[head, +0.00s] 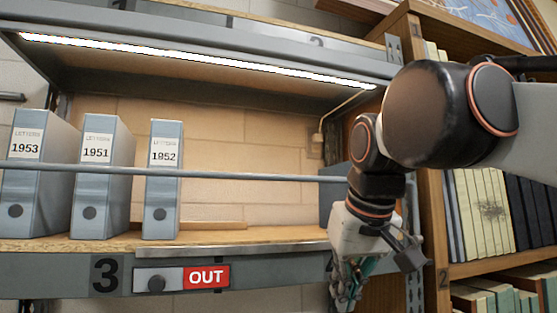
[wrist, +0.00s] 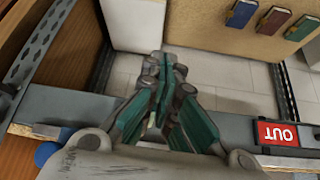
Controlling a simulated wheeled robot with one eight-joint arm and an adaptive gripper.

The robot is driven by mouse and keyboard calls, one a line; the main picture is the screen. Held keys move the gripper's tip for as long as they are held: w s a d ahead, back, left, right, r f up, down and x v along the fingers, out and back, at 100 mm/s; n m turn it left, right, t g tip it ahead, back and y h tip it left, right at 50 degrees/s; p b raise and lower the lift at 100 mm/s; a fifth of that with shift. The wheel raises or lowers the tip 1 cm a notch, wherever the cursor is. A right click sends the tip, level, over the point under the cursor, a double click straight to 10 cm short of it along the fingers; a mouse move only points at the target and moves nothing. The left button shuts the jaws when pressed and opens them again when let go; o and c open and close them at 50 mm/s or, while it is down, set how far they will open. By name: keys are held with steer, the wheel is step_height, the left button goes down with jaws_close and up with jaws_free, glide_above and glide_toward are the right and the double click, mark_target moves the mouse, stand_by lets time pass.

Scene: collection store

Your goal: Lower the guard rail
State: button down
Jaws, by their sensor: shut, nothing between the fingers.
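The guard rail (head: 250,176) is a thin grey bar. It runs level across the front of the shelf bay, partway up the binders, and its right end is hidden behind my arm. My gripper (head: 343,296) is at the right end of the shelf's front edge, below the rail and apart from its visible part. In the wrist view my gripper (wrist: 160,70) has its teal-padded fingers together, with nothing between them. A plate with a dark round knob (head: 157,283) and a red OUT sign (head: 207,277) sits on the shelf edge; the sign shows upside down in the wrist view (wrist: 277,133).
Binders marked 1953 (head: 26,160), 1951 (head: 97,160) and 1952 (head: 163,165) stand behind the rail on the left. The shelf right of them is mostly clear. A wooden bookcase (head: 432,190) stands close to my arm's right.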

steer(key=shift+n+g+y, duration=0.3)
steer(key=shift+n+g, duration=0.1)
steer(key=shift+n, duration=0.3)
steer(key=a+r+p, duration=0.1)
steer(key=r+p, duration=0.6)
steer(key=r, duration=0.6)
steer(key=a+r+p, duration=0.2)
steer(key=r+p, duration=0.4)
steer(key=r, duration=0.7)
steer(key=s+a+r+p, duration=0.1)
steer(key=a+r+p, duration=0.1)
steer(key=r+p, duration=0.5)
step_height(320, 180, up, 6)
steer(key=shift+f+p, duration=0.1)
steer(key=shift+p, duration=0.2)
steer(key=b+x, duration=0.3)
steer(key=x, duration=1.6)
steer(key=shift+f+b, duration=0.4)
steer(key=shift+w+a, duration=0.1)
steer(key=shift+w, duration=0.1)
steer(key=shift+s, duration=0.15)
steer(key=shift+s+d+t+b, duration=0.2)
steer(key=shift+s+t+b, duration=0.25)
steer(key=shift+t, duration=0.05)
